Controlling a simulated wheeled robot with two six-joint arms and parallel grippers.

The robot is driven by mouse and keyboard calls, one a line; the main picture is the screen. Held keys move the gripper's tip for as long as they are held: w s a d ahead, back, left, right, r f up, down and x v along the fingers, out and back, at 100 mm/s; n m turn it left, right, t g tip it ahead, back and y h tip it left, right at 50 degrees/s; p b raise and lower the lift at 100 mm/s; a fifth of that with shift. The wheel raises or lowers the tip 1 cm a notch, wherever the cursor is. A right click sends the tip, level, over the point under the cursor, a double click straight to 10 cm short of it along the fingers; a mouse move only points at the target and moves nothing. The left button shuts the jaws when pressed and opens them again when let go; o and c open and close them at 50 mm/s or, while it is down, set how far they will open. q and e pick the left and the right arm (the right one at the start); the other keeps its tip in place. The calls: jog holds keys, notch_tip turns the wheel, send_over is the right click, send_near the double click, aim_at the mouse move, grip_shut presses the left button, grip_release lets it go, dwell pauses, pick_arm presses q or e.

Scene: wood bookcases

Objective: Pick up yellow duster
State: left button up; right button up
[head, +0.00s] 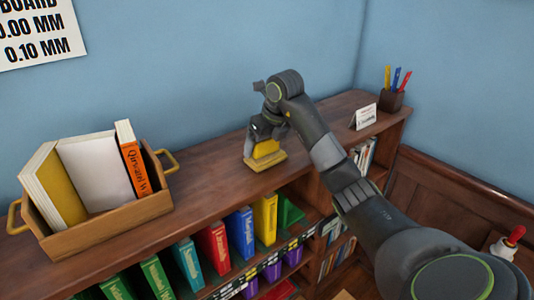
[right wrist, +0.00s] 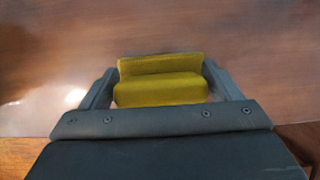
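The yellow duster (head: 265,150) is on top of the wood bookcase, a yellow block above a paler, flat base. In the right wrist view, the duster (right wrist: 160,82) lies across the space between the two fingers. My right gripper (head: 258,133) reaches down over it in the head view and hides part of its upper side. The right gripper's fingers (right wrist: 162,78) stand wide apart, one at each end of the duster. I cannot tell whether they press on it. The duster appears to rest on the bookcase top. My left gripper is not in view.
A wooden tray (head: 110,226) with upright books stands on the bookcase to the left. A small white card (head: 364,117) and a pen holder (head: 391,100) stand at the right end. Colored books (head: 215,243) fill the shelf below. The blue wall is behind.

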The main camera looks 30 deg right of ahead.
jog(key=shift+d, duration=0.1)
jog(key=shift+c, duration=1.2)
jog(key=shift+d, duration=0.15)
jog(key=c, duration=0.4)
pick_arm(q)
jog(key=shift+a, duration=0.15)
pick_arm(e)
jog(key=shift+r, duration=0.4)
notch_tip(320, 180, up, 3)
jog(key=shift+f, duration=0.15)
pick_arm(q)
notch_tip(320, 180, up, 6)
jog(key=p, duration=0.6)
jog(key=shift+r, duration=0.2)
pick_arm(e)
notch_tip(320, 180, up, 6)
jog(key=shift+r, duration=0.25)
